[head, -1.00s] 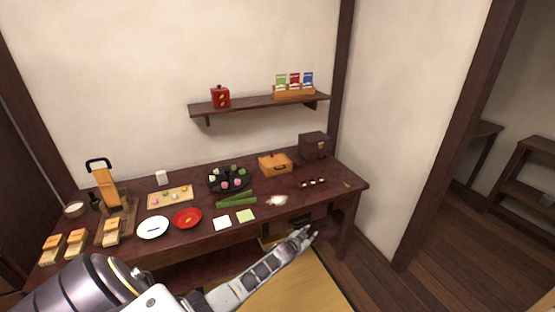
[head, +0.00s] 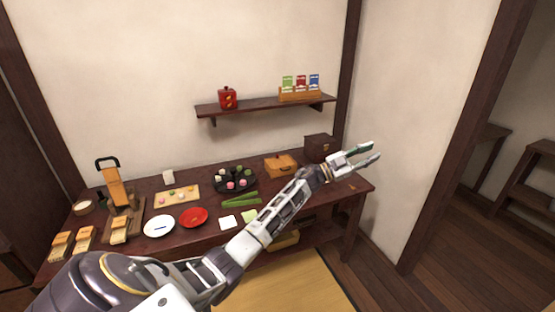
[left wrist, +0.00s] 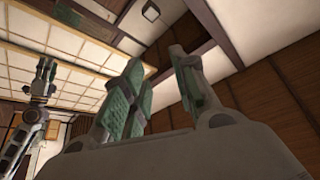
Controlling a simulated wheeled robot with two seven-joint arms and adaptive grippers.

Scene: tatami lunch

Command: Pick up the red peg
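I cannot make out a red peg in either view; my left forearm and gripper cover part of the table's right end in the head view. My left gripper (head: 372,152) is raised above that end, pointing right, with its two fingers apart and nothing between them. The left wrist view shows the same empty fingers (left wrist: 155,62) against the ceiling and wall. My right gripper (left wrist: 47,70) shows small at the left of that view, its two fingers apart and empty.
The dark table (head: 335,212) holds a white plate (head: 159,227), a red plate (head: 194,217), a black tray (head: 222,187), an orange box (head: 281,166) and a dark chest (head: 319,148). A shelf (head: 262,104) above holds a red canister (head: 228,98) and a packet rack (head: 300,95).

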